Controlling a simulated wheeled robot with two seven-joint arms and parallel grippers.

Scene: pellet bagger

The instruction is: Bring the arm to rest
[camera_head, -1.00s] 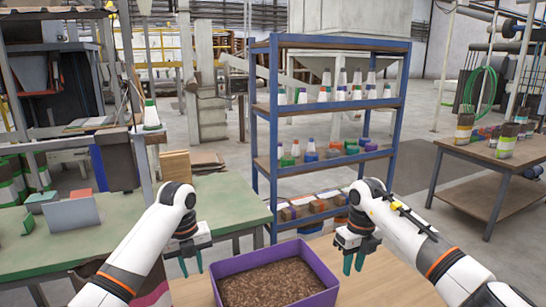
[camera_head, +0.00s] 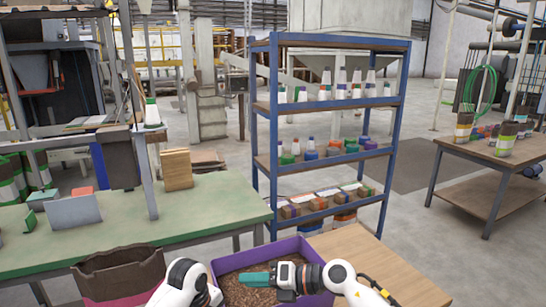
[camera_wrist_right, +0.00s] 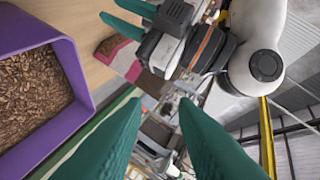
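My right gripper (camera_head: 256,279) is over the purple bin, pointing left across it. Its two teal fingers (camera_wrist_right: 160,105) stand apart with nothing between them in the right wrist view. My left arm is at the bottom of the head view, where its fingers are hidden. The left gripper (camera_wrist_right: 112,9) shows at the top of the right wrist view, with two teal fingers apart and empty. The purple bin (camera_head: 232,257) holds brown pellets and sits on the wooden table; my right arm covers part of it.
A brown and pink bag (camera_head: 125,273) stands open left of the bin. The wooden table (camera_head: 375,262) is bare to the right. A green-topped table (camera_head: 215,205) and a blue shelf rack (camera_head: 273,130) with several bottles stand beyond. Another table (camera_head: 465,150) is at far right.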

